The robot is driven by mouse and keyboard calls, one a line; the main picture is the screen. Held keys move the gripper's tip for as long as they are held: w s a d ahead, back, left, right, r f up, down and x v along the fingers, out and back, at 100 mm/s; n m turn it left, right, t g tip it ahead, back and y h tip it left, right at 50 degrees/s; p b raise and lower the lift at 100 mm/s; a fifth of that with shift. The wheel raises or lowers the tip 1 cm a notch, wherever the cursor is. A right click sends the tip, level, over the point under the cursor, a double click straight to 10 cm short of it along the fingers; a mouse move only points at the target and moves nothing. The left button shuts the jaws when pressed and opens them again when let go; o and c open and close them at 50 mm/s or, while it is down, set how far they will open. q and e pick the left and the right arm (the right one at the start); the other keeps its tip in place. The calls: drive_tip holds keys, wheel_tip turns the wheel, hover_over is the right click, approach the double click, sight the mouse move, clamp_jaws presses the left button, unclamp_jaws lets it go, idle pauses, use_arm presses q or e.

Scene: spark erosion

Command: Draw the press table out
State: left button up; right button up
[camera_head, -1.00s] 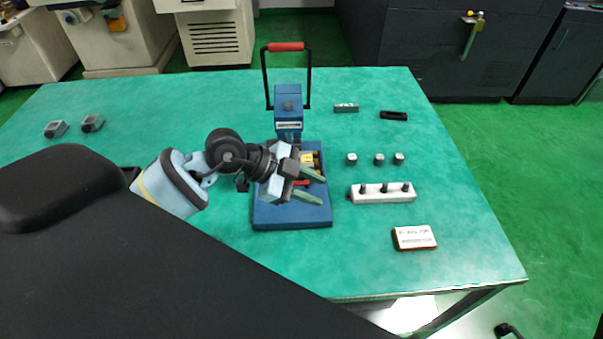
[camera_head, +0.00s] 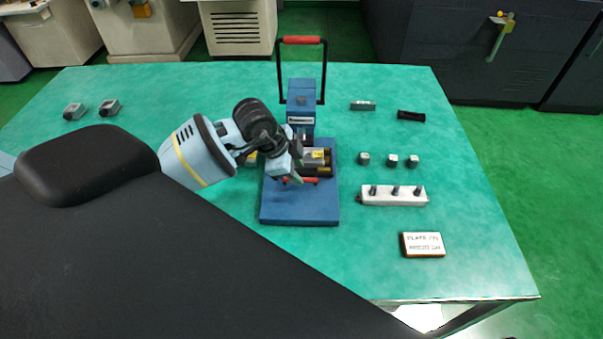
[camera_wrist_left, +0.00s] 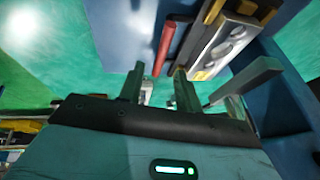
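The blue press (camera_head: 300,120) stands on a flat blue base (camera_head: 300,207), with a black lever frame and red grip (camera_head: 301,40) on top. Its table (camera_head: 318,157), with yellow and metal parts, sits low in front of the column. A red bar handle (camera_head: 302,181) is at the table's front. My left gripper (camera_head: 297,170) is at the table's left front, close to this handle. In the left wrist view the two fingers (camera_wrist_left: 158,80) are apart, with one end of the red handle (camera_wrist_left: 165,45) showing between and beyond their tips. Whether they touch it I cannot tell. My right gripper is out of view.
Right of the press are a white block with dark pins (camera_head: 393,196), several small metal pieces (camera_head: 392,161), a labelled plate (camera_head: 423,245), a grey block (camera_head: 363,106) and a black piece (camera_head: 411,116). Two grey blocks (camera_head: 109,108) lie far left. The green tabletop (camera_head: 370,275) is clear before the press.

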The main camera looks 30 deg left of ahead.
use_arm(q)
drive_tip(key=shift+x, duration=1.4)
clamp_jaws()
